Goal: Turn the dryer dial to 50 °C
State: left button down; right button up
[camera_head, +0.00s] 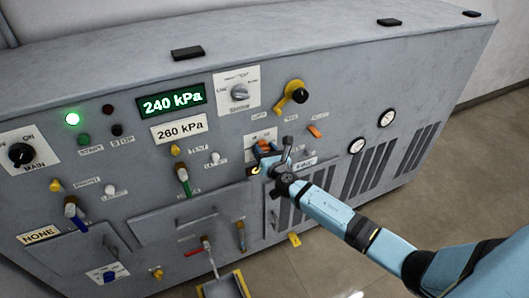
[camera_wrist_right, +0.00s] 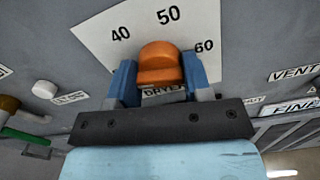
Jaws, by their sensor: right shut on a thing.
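The dryer dial (camera_wrist_right: 160,62) is an orange knob on a white plate (camera_wrist_right: 205,20) marked 40, 50 and 60, with 50 at the top middle. A partly covered "DRYER" label sits below the knob. My right gripper (camera_wrist_right: 158,80) is shut on the dial, with one blue finger on each side of it. I cannot make out a pointer mark on the knob. In the head view the right gripper (camera_head: 266,152) is at the panel, and it hides much of the dial plate. My left gripper is not in view.
The grey machine panel holds a green display (camera_head: 171,101) reading 240 kPa and a yellow-armed handle (camera_head: 290,95) above the dial. An orange lever (camera_head: 315,131) and gauges (camera_head: 357,146) lie to the right. A white knob (camera_wrist_right: 44,89) and green-handled valve lie left in the wrist view.

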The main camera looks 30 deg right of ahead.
jog(key=m+b, duration=0.2)
jog(key=m, duration=0.3)
jog(key=shift+f+b, duration=0.15)
jog(key=shift+b, duration=0.2)
jog(key=m+b, duration=0.1)
jog(key=m, duration=0.6)
jog(key=shift+m+b, duration=0.3)
jog(key=m, duration=0.2)
jog(key=shift+m, duration=0.4)
jog(key=m, duration=0.4)
jog(key=shift+p, duration=0.4)
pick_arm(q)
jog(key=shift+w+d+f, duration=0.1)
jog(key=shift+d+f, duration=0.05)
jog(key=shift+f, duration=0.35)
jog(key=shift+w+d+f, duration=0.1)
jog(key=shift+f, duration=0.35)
pick_arm(e)
jog(key=shift+m, duration=1)
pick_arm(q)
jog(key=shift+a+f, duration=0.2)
